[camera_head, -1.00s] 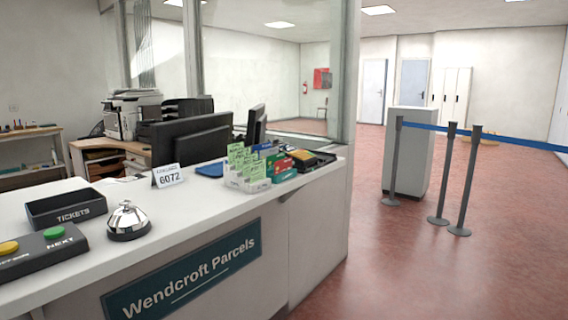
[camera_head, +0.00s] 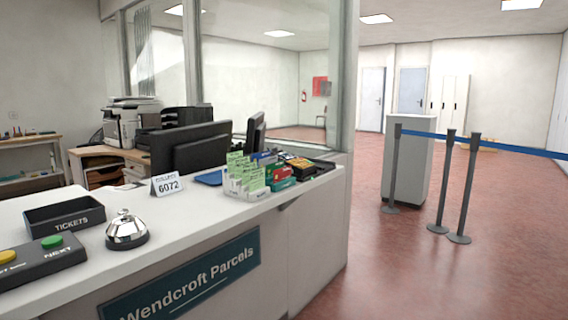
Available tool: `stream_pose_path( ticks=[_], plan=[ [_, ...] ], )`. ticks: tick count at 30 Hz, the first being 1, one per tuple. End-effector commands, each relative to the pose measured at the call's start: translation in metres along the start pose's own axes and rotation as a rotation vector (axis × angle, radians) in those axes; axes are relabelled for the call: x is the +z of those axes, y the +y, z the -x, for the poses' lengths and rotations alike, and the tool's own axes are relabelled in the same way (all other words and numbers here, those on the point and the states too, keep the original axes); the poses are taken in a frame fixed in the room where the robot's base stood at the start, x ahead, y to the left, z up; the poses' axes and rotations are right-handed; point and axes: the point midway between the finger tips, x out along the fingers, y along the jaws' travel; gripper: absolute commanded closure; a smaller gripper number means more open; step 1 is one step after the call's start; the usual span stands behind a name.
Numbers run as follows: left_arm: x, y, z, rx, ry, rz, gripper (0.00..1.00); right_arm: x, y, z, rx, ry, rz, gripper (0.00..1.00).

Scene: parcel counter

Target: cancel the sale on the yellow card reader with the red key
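I cannot make out a yellow card reader or its red key for certain. A dark item with a small yellow patch (camera_head: 301,163) lies at the far right end of the white counter (camera_head: 200,213), partly behind a rack of cards (camera_head: 256,182). It is too small to tell whether this is the reader. Neither of my grippers is in view.
A bell (camera_head: 127,231), a black tickets tray (camera_head: 64,215), a button box (camera_head: 40,262) and a 6072 sign (camera_head: 167,185) stand on the counter. Monitors (camera_head: 190,148) stand behind it. Belt posts (camera_head: 443,185) and a grey pedestal (camera_head: 407,158) stand right; red floor between is clear.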

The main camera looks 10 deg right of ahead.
Motion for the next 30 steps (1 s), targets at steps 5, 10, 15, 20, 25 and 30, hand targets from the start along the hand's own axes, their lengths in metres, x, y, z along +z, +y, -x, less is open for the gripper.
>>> stream_pose_path(
  ticks=[5,10,15,20,25,30],
  plan=[
    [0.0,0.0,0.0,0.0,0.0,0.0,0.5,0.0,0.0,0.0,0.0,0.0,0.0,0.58],
    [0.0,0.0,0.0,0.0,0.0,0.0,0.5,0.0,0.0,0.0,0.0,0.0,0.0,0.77],
    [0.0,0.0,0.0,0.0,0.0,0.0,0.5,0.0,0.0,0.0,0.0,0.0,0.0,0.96],
    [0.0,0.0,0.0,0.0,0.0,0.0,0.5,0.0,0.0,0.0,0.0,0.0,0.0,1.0],
    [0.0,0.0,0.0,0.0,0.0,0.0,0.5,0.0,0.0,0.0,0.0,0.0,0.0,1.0],
    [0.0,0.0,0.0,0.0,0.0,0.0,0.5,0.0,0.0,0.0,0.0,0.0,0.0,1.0]
  ],
)
